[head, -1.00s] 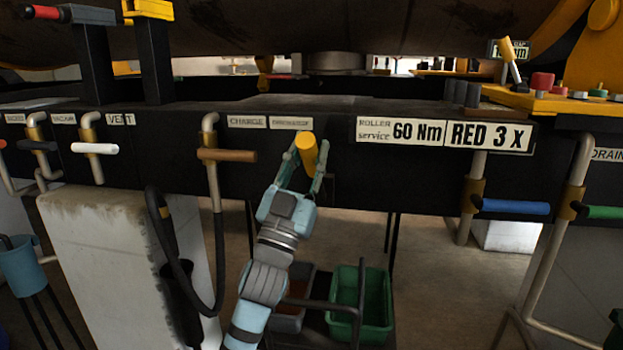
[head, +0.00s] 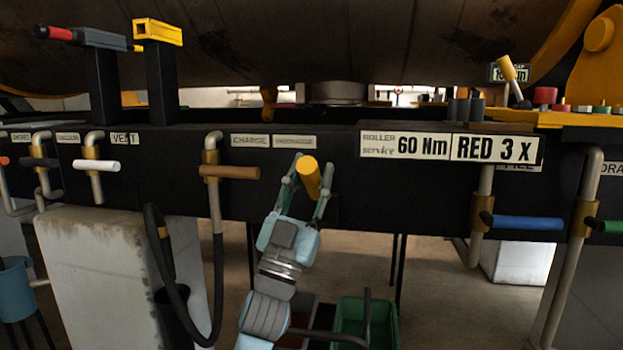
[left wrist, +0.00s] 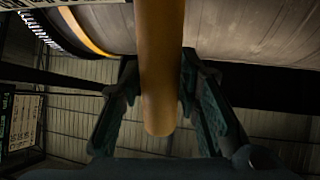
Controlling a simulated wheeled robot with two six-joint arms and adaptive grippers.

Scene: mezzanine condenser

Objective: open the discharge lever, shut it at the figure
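The discharge lever, a yellow cylindrical handle (head: 309,178), sticks out from the black beam below a small label (head: 295,142) whose text is too small to read surely. My left gripper (head: 312,178) reaches it from below, one finger on each side of the handle. A narrow gap shows between the handle and the right-hand finger, so the gripper looks open around it. In the left wrist view the yellow handle (left wrist: 160,80) runs down between the two dark fingers (left wrist: 160,85). The figure is not clearly identifiable. My right gripper is not in view.
A brown lever (head: 229,172) under the CHARGE label is left of my gripper, with a black hose (head: 165,260) below. White (head: 100,166), blue (head: 525,222) and green (head: 608,227) levers stand along the beam. A plate (head: 450,147) reads "60 Nm" and "RED 3 x". A green bin (head: 365,320) stands below.

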